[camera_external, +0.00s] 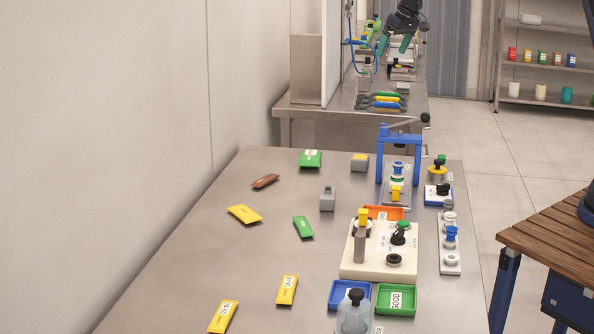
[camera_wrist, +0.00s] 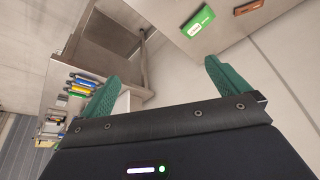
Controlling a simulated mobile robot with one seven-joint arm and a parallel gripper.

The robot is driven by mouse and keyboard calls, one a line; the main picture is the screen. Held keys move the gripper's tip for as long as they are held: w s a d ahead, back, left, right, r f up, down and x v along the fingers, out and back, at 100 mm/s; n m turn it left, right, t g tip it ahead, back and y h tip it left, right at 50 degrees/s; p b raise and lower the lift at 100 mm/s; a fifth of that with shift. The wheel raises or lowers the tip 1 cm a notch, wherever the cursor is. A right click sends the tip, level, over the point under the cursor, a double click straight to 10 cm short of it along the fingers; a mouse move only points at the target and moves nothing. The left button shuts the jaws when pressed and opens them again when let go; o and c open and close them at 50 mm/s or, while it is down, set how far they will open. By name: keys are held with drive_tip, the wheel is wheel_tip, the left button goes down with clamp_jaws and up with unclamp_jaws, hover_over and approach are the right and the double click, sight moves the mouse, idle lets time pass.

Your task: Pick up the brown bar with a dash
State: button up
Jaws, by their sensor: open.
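The brown bar (camera_external: 265,181) lies flat on the left part of the near steel table (camera_external: 200,205), between a green packet and a yellow packet. A brown bar (camera_wrist: 249,6) with a small mark also shows at the top edge of the wrist view, partly cut off. My gripper (camera_external: 394,45) is high at the back, far from the bar, with its green fingers pointing down. In the wrist view my gripper (camera_wrist: 160,82) has its fingers wide apart with nothing between them.
A green packet (camera_external: 310,158) lies behind the bar, and a yellow packet (camera_external: 244,214) lies in front of it. A grey block (camera_external: 327,199) stands to the right. A blue-framed press (camera_external: 381,155) rises at the table's right side. The table's left strip is clear.

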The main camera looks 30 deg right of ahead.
drive_tip(key=w+a+f+n, duration=0.1)
drive_tip(key=w+a+f, duration=0.3)
drive_tip(key=a, duration=0.5)
drive_tip(key=w+a+f, duration=0.2)
drive_tip(key=a+f, duration=0.5)
drive_tip(key=a, duration=0.3)
drive_tip(key=n, duration=0.1)
approach(266, 178)
drive_tip(key=shift+y, duration=0.3)
drive_tip(key=x, duration=0.8)
drive_tip(key=shift+s+d, duration=0.1)
drive_tip(key=shift+d, duration=0.15)
drive_tip(key=shift+c, duration=0.2)
drive_tip(key=c, duration=0.8)
drive_tip(key=shift+o, duration=0.2)
